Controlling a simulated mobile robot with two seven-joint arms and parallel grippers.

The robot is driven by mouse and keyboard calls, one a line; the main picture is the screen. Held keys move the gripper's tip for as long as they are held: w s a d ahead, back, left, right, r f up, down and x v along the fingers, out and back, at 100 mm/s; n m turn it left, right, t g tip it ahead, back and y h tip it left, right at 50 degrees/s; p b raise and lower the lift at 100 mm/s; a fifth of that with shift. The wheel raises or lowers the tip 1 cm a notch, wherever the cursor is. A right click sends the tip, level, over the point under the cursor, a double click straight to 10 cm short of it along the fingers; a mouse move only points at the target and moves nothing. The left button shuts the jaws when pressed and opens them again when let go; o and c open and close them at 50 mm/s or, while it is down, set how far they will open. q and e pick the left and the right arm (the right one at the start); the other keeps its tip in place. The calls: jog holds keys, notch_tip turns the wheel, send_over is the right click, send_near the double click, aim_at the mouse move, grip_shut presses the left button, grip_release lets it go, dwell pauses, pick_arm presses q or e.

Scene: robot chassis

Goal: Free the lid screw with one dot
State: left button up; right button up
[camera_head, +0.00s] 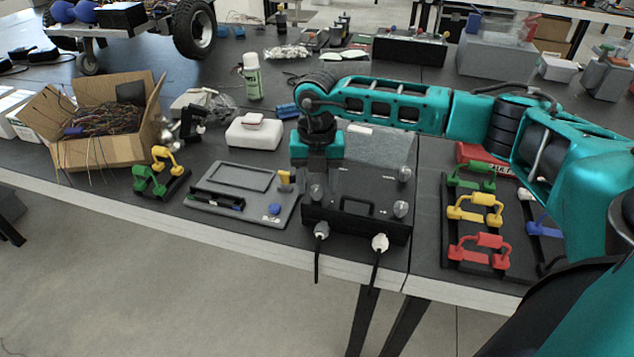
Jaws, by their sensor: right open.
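The black robot chassis box (357,228) stands near the front edge of the table, with a dark lid (368,182) that has a handle in the middle. Pale round lid screws show at the lid's right rear corner (404,174), right front corner (400,209) and left front corner (317,192). I cannot make out dots on any of them. My right gripper (317,182) points down over the lid's left side, close to the left front screw and partly covering the left rear area. It is open; whether it touches the screw is unclear. My left gripper is not in view.
A grey panel (225,205) lies left of the chassis. A rack of coloured handles (470,268) stands to the right. A cardboard box of wires (100,148) is at far left. Two plugs with cables (379,243) hang at the chassis front.

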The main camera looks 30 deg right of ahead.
jog(key=shift+f, duration=0.45)
jog(key=shift+c, duration=0.2)
grip_shut()
